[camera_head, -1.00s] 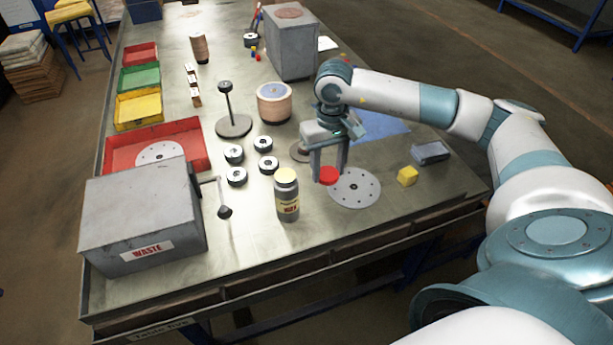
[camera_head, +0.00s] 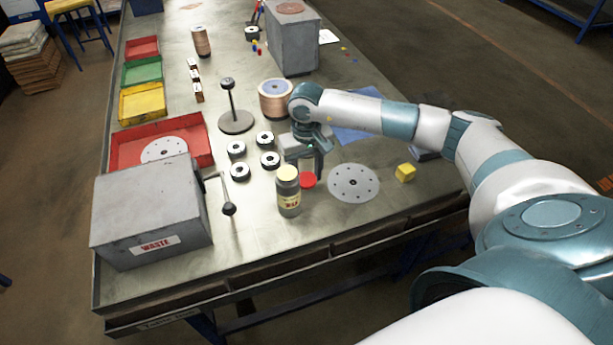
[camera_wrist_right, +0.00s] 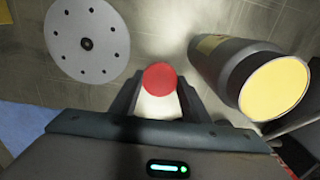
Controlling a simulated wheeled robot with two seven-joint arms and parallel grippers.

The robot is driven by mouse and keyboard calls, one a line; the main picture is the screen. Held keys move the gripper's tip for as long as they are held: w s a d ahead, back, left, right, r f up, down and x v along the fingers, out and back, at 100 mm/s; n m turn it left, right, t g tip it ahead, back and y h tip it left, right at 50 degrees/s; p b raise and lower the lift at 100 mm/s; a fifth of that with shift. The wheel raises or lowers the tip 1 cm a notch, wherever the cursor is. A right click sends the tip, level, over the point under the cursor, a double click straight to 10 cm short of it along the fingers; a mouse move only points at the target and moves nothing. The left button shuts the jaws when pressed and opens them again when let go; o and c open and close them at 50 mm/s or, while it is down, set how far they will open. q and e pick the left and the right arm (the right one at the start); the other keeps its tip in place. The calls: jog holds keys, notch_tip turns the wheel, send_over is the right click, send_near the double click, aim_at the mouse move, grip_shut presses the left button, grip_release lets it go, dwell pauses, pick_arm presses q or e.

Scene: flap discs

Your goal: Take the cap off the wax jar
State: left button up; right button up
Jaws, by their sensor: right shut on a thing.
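The wax jar (camera_head: 289,198) stands upright near the table's front edge, with a pale yellow round top. In the right wrist view the jar (camera_wrist_right: 225,65) is at the right, its yellow face (camera_wrist_right: 274,88) towards the camera. I cannot tell whether this face is a lid or bare wax. My right gripper (camera_head: 307,172) is just right of and behind the jar, shut on a small red round piece (camera_head: 307,180). That red piece (camera_wrist_right: 160,78) shows between the fingertips in the right wrist view, apart from the jar. My left gripper is not in view.
A grey perforated disc (camera_head: 353,183) lies right of the gripper, with a yellow cube (camera_head: 405,172) beyond it. Several small dark-rimmed rollers (camera_head: 269,160) stand behind the jar. The grey waste box (camera_head: 150,215) and its crank handle (camera_head: 229,208) are to the left.

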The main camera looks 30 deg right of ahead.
jog(key=shift+f+p, duration=0.4)
jog(key=shift+f, duration=0.65)
jog(key=shift+f+b, duration=0.2)
jog(key=shift+b, duration=0.15)
jog(key=o, duration=1.2)
jog(key=shift+r, duration=0.1)
